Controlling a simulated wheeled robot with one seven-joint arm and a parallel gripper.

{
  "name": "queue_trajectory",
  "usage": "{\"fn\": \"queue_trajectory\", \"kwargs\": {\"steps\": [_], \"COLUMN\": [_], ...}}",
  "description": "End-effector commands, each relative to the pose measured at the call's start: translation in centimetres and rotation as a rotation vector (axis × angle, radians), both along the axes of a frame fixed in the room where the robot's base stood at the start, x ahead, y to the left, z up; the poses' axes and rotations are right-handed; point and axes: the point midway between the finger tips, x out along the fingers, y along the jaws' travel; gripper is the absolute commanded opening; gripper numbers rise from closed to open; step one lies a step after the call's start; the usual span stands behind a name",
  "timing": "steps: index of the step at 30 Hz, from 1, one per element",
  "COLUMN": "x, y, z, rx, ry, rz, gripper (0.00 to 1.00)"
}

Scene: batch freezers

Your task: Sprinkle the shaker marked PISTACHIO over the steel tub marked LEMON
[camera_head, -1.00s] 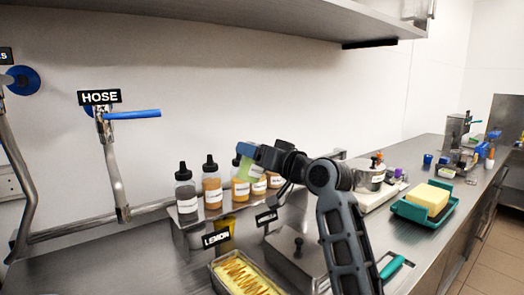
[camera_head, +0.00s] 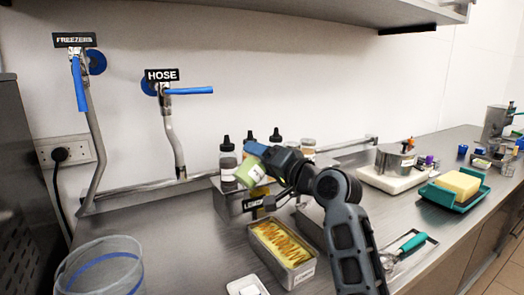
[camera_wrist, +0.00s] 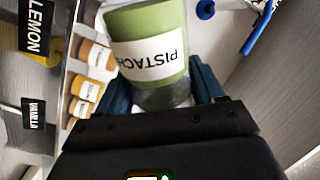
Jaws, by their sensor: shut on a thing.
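My gripper (camera_head: 262,160) is shut on the green shaker (camera_head: 250,172), holding it in the air, tilted. In the wrist view the shaker (camera_wrist: 148,50) shows a white label reading "PISTACH", partly cut off, between my fingers (camera_wrist: 165,90). The steel tub (camera_head: 284,252) of yellow ice cream with orange-brown zigzag stripes stands on the counter, below and a little right of the shaker. The LEMON sign (camera_wrist: 35,25) reads clearly in the wrist view; in the head view its sign (camera_head: 253,203) is partly covered by my gripper.
Several dark-capped bottles (camera_head: 228,165) stand on a steel rack behind my gripper. A VANILLA sign (camera_wrist: 33,114) shows in the wrist view. A clear bucket (camera_head: 98,268) and a small white container (camera_head: 247,287) are at the front. A teal tray (camera_head: 447,203) holds a yellow block at right.

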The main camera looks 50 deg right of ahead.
Motion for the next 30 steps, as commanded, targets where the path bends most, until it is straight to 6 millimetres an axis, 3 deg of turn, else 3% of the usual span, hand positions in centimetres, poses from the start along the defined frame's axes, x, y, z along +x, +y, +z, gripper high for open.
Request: {"fn": "queue_trajectory", "kwargs": {"steps": [30], "x": [0.0], "y": [0.5], "z": [-10.3], "rx": [0.745], "ry": [-0.057], "rz": [-0.001], "gripper": [0.36]}}
